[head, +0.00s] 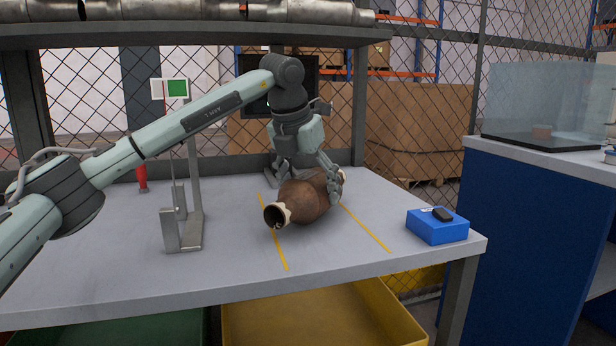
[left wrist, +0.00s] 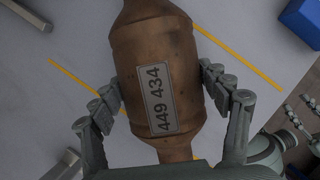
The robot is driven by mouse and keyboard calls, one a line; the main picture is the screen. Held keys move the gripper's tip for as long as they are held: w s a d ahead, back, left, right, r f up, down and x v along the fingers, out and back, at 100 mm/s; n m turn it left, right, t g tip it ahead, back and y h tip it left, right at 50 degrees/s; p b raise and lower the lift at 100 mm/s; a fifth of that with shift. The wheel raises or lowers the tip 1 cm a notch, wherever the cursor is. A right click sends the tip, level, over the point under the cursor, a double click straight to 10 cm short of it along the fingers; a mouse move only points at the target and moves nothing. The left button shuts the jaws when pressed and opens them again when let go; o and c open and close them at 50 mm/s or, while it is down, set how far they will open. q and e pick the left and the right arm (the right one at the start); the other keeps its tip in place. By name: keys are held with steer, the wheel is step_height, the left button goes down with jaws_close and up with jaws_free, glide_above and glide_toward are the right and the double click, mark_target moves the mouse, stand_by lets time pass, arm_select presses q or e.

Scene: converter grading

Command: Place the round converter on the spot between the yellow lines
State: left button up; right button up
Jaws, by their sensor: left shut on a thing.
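The round converter (head: 304,199) is a brown, rusty body with pale pipe ends. It is between the two yellow lines (head: 365,228) on the grey table, its open pipe end facing the front left. My left gripper (head: 308,186) is above it, shut on its sides. In the left wrist view the converter (left wrist: 155,60) carries a label reading 449 434, with the fingers of my left gripper (left wrist: 165,92) on either side of it. Whether its underside touches the table is hard to tell.
A grey metal stand (head: 188,225) with a green and white sign stands left of the converter. A blue box (head: 437,226) with a black device on top sits at the table's right corner. A shelf (head: 200,36) holding metal pipes hangs above. The table's front left is clear.

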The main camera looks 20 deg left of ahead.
arm_select(q)
steer(key=shift+f, duration=0.2)
arm_select(e)
steer(key=shift+w+a+r, duration=0.1)
steer(key=shift+a+r, duration=0.05)
steer(key=shift+r, duration=0.1)
arm_select(q)
steer(key=o, duration=1.8)
steer(key=shift+f, duration=0.15)
steer(key=shift+o, duration=0.2)
steer(key=v, duration=1.1)
steer(key=shift+p, duration=0.4)
steer(key=shift+s+a+r, duration=0.1)
steer(key=shift+s+r, duration=0.05)
steer(key=shift+r, duration=0.35)
arm_select(e)
steer(key=shift+g+h, duration=0.5)
steer(key=shift+g, duration=0.4)
steer(key=shift+s+d+f, duration=0.45)
steer(key=shift+d+f, duration=0.25)
steer(key=shift+f, duration=0.15)
steer(key=shift+s+d+f, duration=0.45)
steer(key=shift+d+f, duration=0.25)
steer(key=shift+f, duration=0.1)
